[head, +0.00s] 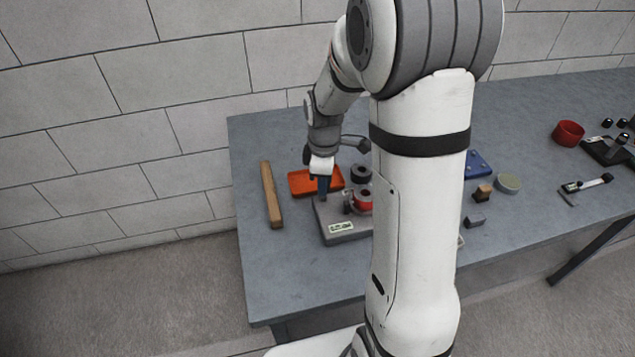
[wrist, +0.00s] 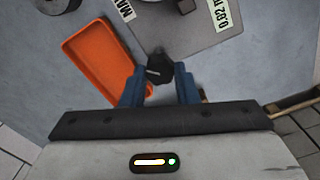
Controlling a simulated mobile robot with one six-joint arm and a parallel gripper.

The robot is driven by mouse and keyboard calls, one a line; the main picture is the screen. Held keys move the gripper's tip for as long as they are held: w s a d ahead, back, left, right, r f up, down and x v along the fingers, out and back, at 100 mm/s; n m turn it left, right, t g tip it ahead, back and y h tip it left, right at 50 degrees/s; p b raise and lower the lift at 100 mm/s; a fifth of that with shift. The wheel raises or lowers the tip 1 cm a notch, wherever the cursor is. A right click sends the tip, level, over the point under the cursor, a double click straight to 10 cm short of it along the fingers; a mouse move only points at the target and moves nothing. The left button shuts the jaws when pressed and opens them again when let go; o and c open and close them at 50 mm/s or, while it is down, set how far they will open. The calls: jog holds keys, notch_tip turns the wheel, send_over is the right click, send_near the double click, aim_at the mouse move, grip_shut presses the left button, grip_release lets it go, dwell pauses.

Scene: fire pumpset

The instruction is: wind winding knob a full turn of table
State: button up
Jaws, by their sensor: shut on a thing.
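The winding knob (wrist: 157,69) is a small dark faceted knob at the edge of a grey plate in the wrist view. My gripper (wrist: 160,78) has its two blue fingers on either side of the knob and is shut on it. In the head view my gripper (head: 323,188) points down at the left part of the grey device base (head: 345,237), which carries a white label. The knob is hidden by my gripper there. The device base also shows in the wrist view (wrist: 180,28). My arm hides the base's right side in the head view.
The grey table (head: 290,270) holds an orange tray (head: 300,183) behind the device and a wooden bar (head: 270,195) to its left. A red bowl (head: 568,133), a blue block (head: 480,163) and small parts lie to the right. The table's front left is clear.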

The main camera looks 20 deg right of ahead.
jog(key=m+b, duration=0.1)
jog(key=m, duration=0.6)
jog(key=shift+d, duration=0.15)
jog(key=m, duration=0.4)
jog(key=shift+b, duration=0.3)
jog(key=m, duration=0.3)
jog(key=shift+f+m, duration=0.1)
jog(key=shift+m, duration=0.2)
jog(key=m+b, duration=0.1)
jog(key=m, duration=0.5)
jog(key=shift+s, duration=0.1)
jog(key=m, duration=0.6)
jog(key=o, duration=1)
